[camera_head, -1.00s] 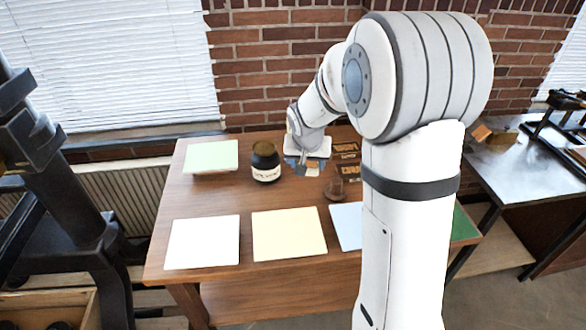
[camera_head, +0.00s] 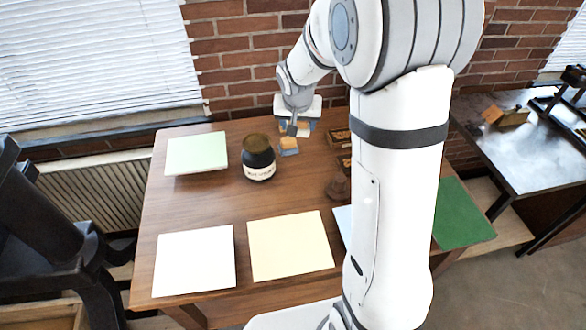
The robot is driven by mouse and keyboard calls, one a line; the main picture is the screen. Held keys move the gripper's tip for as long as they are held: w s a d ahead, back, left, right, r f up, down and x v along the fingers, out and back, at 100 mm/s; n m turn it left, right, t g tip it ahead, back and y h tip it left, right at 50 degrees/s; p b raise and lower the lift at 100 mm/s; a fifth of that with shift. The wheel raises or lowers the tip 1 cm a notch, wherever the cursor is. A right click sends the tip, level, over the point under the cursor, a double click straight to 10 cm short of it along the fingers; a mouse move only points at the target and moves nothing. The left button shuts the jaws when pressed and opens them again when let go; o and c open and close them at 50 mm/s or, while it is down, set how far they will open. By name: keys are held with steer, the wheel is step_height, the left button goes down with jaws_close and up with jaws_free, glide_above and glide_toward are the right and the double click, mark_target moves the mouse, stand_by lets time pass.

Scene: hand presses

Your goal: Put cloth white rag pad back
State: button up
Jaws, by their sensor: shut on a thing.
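My gripper (camera_head: 292,130) is over the back of the wooden table, its fingers pointing down, right of a dark jar. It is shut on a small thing. Right below the fingertips shows a small tan and blue-grey block-like piece (camera_head: 289,146), which seems to be what I hold. I cannot tell whether it touches the table. More small blue-grey bits show behind the gripper, partly hidden by it. I cannot make out a white rag pad for certain at this size.
The dark jar (camera_head: 258,158) stands close left of the gripper. A pale green sheet (camera_head: 196,153), a white sheet (camera_head: 195,261) and a cream sheet (camera_head: 290,246) lie on the table (camera_head: 205,205). A small brown object (camera_head: 338,187) stands beside my arm, which hides the table's right part.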

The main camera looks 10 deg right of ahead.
steer(key=n+b, duration=0.2)
steer(key=b, duration=0.8)
glide_above(293, 170)
steer(key=s, duration=0.2)
steer(key=shift+f, duration=3.15)
steer(key=shift+n+y, duration=0.5)
steer(key=shift+y, duration=0.1)
steer(key=f, duration=0.7)
steer(key=f+b, duration=0.1)
steer(key=f, duration=0.2)
steer(key=shift+w+f, duration=0.25)
steer(key=shift+f, duration=0.05)
steer(key=o, duration=0.5)
steer(key=shift+f+b, duration=0.15)
steer(key=shift+b, duration=0.15)
steer(key=shift+o, duration=0.8)
